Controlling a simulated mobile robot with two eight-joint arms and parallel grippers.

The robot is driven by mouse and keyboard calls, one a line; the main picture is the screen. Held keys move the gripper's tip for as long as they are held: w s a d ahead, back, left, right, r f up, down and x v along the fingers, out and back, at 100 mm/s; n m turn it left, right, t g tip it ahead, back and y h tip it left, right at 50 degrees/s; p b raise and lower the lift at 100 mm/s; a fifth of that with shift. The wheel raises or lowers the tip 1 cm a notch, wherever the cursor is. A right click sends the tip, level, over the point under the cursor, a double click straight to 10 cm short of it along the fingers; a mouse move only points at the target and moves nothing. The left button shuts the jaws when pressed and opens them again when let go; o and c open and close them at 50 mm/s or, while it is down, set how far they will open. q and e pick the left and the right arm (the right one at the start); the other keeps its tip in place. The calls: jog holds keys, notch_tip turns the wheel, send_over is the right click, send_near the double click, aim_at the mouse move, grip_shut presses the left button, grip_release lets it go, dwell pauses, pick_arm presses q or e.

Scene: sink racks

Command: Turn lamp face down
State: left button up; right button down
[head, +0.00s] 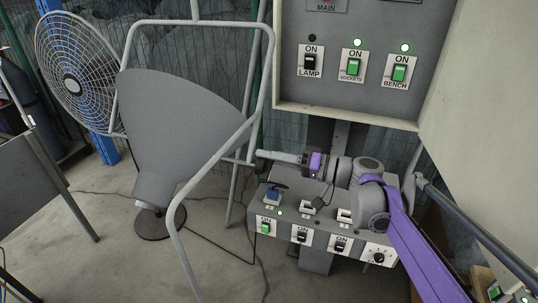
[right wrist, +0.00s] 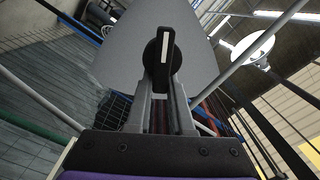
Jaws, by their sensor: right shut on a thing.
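The lamp is a large grey cone-shaped shade (head: 185,120) inside a bent tube frame (head: 200,22) in the head view. Its wide end points up and its narrow neck points down. The grey shade (right wrist: 115,60) also fills the upper middle of the right wrist view. My right gripper (head: 266,155) reaches left to the frame's right side. In the right wrist view its fingers (right wrist: 160,95) are shut on a black knob (right wrist: 164,42) with a white line pointing along the fingers. The knob is mostly hidden in the head view. My left gripper is not in view.
A switch panel (head: 428,45) hangs above my right arm; its LAMP switch (head: 310,62) has a dark indicator. A grey switch box (head: 318,238) stands below my arm. A fan (head: 75,60) is at the left. The floor at front left is partly clear.

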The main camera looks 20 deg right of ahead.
aim_at(266, 175)
jog(key=m, duration=0.1)
jog(key=f+m, duration=0.1)
jog(key=m, duration=0.3)
jog(key=shift+f, duration=0.3)
jog(key=m, duration=0.3)
jog(key=f+m+b, duration=0.1)
jog(key=m, duration=0.2)
jog(key=shift+a+f+m, duration=0.1)
jog(key=shift+f+m, duration=0.05)
jog(key=shift+m, duration=0.25)
jog(key=m, duration=0.4)
jog(key=s+m+b, duration=0.1)
jog(key=m, duration=0.1)
jog(key=shift+a+f, duration=0.25)
jog(key=shift+f, duration=0.1)
jog(key=m, duration=0.3)
jog(key=shift+s+a+f+m+b, duration=0.1)
jog(key=shift+s+a+m+b, duration=0.1)
jog(key=shift+m+b, duration=0.15)
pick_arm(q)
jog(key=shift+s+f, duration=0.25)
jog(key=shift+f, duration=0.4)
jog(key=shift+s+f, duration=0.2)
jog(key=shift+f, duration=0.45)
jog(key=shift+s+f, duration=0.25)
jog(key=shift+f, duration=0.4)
pick_arm(e)
jog(key=shift+s+a+m, duration=0.1)
jog(key=shift+s+m, duration=0.15)
jog(key=shift+m, duration=1.2)
